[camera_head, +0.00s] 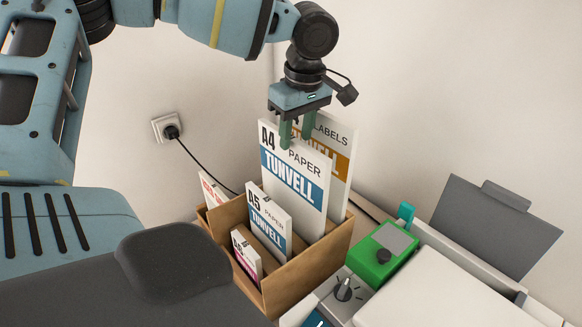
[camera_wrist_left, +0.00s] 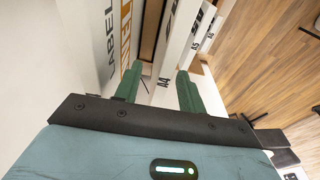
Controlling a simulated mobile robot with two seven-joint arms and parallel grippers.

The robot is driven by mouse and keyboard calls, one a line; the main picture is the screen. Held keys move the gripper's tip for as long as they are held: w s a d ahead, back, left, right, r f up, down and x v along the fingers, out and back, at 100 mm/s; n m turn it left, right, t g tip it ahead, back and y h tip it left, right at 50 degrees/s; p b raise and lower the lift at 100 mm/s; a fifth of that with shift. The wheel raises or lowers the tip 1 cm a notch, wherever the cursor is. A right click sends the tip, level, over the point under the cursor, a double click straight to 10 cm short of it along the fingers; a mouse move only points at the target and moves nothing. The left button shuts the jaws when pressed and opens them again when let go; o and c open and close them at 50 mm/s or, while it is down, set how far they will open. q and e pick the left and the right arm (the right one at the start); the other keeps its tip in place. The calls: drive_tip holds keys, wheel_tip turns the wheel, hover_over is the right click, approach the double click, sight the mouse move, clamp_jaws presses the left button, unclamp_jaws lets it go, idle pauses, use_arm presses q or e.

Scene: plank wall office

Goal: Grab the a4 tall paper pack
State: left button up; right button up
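The tall A4 paper pack (camera_head: 295,180), white with a blue TUNVELL band, stands upright in a cardboard box (camera_head: 290,288). In the left wrist view its narrow edge (camera_wrist_left: 164,72) with the A4 mark shows between the fingers. My left gripper (camera_head: 298,131) comes down from above at the pack's top edge. One green finger is in front of the pack and the other is behind it, between it and the taller labels pack (camera_head: 341,150). The fingers are apart, with a gap visible beside the pack in the left wrist view (camera_wrist_left: 160,90). My right gripper is not in view.
A smaller A5 paper pack (camera_head: 268,222), a small pink-banded pack (camera_head: 246,256) and a red-lettered pack (camera_head: 212,190) share the box. A green device (camera_head: 382,254) and white equipment stand close at right. A wall socket (camera_head: 168,128) with a black cable is behind.

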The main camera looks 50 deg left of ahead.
sight(291, 152)
use_arm(q)
drive_tip(key=shift+s+a+f+p, duration=0.1)
drive_tip(key=shift+a+f+p, duration=0.1)
drive_tip(key=shift+f, duration=0.65)
drive_tip(key=shift+s+a+f+p, duration=0.1)
drive_tip(key=shift+a+f, duration=0.05)
drive_tip(key=shift+f, duration=0.65)
drive_tip(key=shift+s+a+f+p, duration=0.1)
drive_tip(key=shift+a+f, duration=0.1)
drive_tip(key=shift+f, duration=0.65)
clamp_jaws()
drive_tip(key=shift+r, duration=0.1)
